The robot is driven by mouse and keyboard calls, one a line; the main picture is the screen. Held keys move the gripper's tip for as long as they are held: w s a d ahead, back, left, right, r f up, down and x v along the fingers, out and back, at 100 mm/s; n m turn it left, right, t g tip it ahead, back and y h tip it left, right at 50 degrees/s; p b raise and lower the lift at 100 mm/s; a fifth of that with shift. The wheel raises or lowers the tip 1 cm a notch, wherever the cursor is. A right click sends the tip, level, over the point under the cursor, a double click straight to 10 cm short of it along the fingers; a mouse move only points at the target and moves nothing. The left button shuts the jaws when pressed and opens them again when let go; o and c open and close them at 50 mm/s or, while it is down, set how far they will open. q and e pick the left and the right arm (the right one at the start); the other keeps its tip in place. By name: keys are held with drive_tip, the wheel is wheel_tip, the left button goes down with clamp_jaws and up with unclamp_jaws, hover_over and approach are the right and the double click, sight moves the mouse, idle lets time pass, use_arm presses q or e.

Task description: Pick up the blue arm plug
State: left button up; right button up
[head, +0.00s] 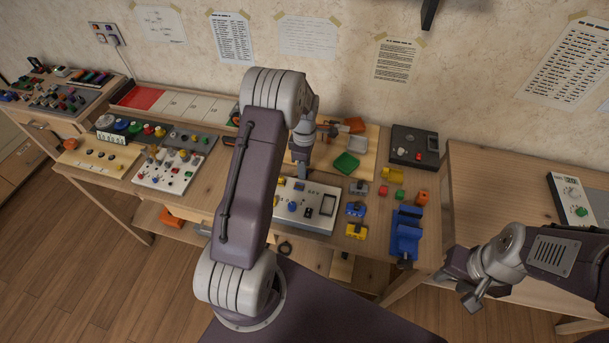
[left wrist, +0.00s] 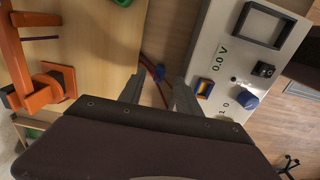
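A small blue piece (left wrist: 159,72) with a reddish cable beside it shows between the fingers of my left gripper (left wrist: 160,92) in the left wrist view. It may be the blue arm plug, but it is too small to be sure. The two fingers stand apart, with no contact on it visible. In the head view my left gripper (head: 303,165) points down at the gap between the wooden board and the white panel; my arm hides part of that area. My right gripper (head: 472,295) is at the lower right, away from the parts; its opening is unclear.
A white panel (head: 318,224) with a blue knob stands close to my left gripper. An orange arm-shaped part (left wrist: 45,88) is on the wooden board. A green tray (head: 346,163), small coloured blocks and a blue vise (head: 405,236) lie to the right.

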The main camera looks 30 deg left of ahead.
use_arm(q)
wheel_tip(320, 180, down, 3)
drive_tip(key=shift+w+d+r, duration=0.1)
drive_tip(key=shift+r, duration=0.1)
drive_tip(key=shift+w+f, duration=0.1)
drive_tip(key=shift+f, duration=0.05)
drive_tip(key=shift+c, duration=0.7)
clamp_jaws()
drive_tip(key=shift+r, duration=0.2)
